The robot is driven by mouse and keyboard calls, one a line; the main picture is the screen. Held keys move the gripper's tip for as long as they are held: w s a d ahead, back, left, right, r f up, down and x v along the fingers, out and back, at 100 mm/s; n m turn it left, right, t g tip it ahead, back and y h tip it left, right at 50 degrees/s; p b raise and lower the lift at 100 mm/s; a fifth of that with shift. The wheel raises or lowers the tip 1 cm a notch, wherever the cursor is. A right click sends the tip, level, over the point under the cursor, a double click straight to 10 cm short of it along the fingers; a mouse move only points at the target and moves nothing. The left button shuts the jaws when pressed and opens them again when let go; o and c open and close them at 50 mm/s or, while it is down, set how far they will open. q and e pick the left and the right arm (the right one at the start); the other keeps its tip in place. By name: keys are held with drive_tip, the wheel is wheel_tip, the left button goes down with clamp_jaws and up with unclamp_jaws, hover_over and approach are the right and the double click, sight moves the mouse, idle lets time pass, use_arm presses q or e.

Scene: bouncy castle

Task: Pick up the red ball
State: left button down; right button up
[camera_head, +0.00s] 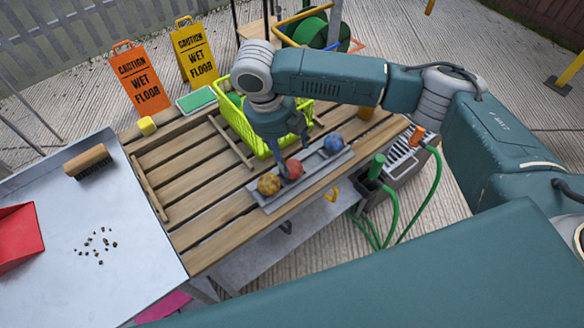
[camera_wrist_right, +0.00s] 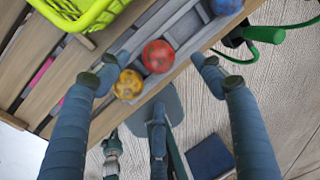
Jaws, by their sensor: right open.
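The red ball (camera_head: 292,170) sits in a grey tray (camera_head: 318,172) on the slatted wooden table, between a yellow ball (camera_head: 268,184) and a blue ball (camera_head: 333,142). My right gripper (camera_head: 294,154) is open and empty, pointing down just above the red ball and partly covering it in the head view. In the right wrist view the red ball (camera_wrist_right: 158,56) lies between the two spread fingertips of the right gripper (camera_wrist_right: 155,68). The yellow ball (camera_wrist_right: 128,84) is close to the left fingertip there. I cannot tell whether a finger touches a ball. My left gripper is not in view.
A lime-green basket (camera_head: 238,122) stands right behind the tray. A yellow block (camera_head: 147,126) and a green sponge-like pad (camera_head: 196,100) lie at the table's far left. A metal table with a brush (camera_head: 87,160) and red dustpan (camera_head: 18,236) adjoins. Green hoses hang at right.

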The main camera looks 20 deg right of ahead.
sight(290, 164)
drive_tip(key=f, duration=0.3)
drive_tip(key=shift+w+d, duration=0.1)
drive_tip(key=shift+d, duration=0.15)
drive_tip(key=f, duration=0.1)
drive_tip(key=f+p, duration=0.1)
drive_tip(key=f, duration=0.3)
drive_tip(key=shift+w+d, duration=0.25)
drive_tip(key=shift+d, duration=0.1)
drive_tip(key=c, duration=1)
